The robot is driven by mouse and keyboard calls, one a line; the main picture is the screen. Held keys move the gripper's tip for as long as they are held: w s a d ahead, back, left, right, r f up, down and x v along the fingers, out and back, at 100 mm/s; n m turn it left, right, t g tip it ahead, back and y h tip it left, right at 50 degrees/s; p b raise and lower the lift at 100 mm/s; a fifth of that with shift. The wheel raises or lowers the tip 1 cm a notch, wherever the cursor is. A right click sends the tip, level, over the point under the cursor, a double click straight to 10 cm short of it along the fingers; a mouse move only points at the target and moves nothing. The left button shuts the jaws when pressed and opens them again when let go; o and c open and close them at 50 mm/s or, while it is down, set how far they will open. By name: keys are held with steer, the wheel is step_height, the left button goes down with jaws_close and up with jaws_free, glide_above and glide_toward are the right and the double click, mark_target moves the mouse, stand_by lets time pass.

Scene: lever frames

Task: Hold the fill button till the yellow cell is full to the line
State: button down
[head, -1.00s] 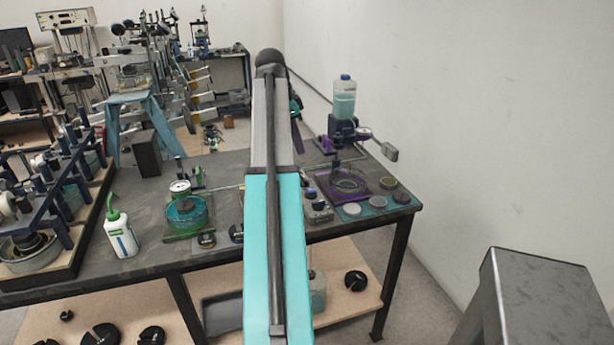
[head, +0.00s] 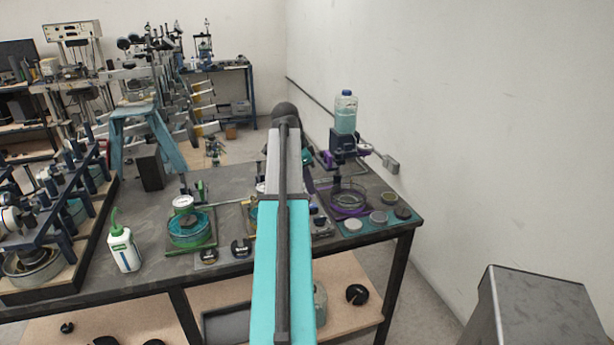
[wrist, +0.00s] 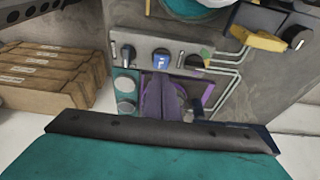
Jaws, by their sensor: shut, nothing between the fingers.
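In the wrist view a grey control panel holds a blue button marked F (wrist: 161,60), between a dark knob on its left and another on its right. My gripper (wrist: 160,78) shows there as narrow purple-grey fingers held together, empty, with their tips just below the blue button in the picture. I cannot tell whether they touch it. A teal-filled round cell (wrist: 188,7) is cut off at the top edge, so its level and line are not readable. In the head view my arm covers most of the yellow cell; only a yellowish edge (head: 252,214) shows beside it.
A green cell (head: 189,229) stands left of my arm and a purple-ringed cell (head: 348,201) right of it, below a bottle (head: 346,113). A white squeeze bottle (head: 123,249) stands at left. A yellow-handled part (wrist: 258,40) lies beside the panel.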

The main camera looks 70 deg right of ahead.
mark_target(313, 205)
steer(key=shift+f+p, duration=0.55)
steer(key=shift+f, duration=1.6)
